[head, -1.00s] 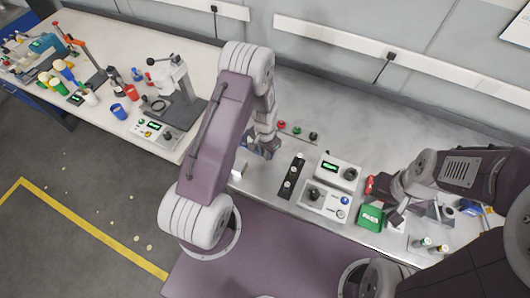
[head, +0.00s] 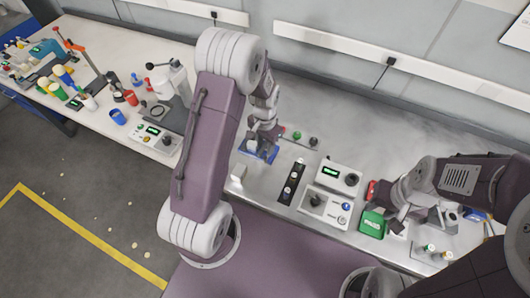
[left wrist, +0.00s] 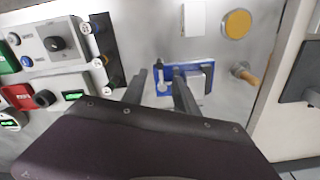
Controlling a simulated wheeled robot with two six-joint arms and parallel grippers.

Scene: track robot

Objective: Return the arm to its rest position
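My left arm comes in from the left of the head view, with its elbow raised high and its forearm reaching down to the bench. My left gripper (head: 267,146) is above a small blue fixture (head: 249,153), which it partly hides. The blue fixture (left wrist: 203,47) with a grey metal part lies beyond the fingers there. My right gripper (head: 395,212) is low at the right, beside a green box (head: 372,223); its fingers are not clear.
A control box with a display (head: 338,178), another with a knob (head: 325,204) and a black strip (head: 291,182) stand on the metal bench (head: 400,130). A white block (head: 238,173) is near the front edge. A pale bench (head: 120,45) at left holds cups and a press.

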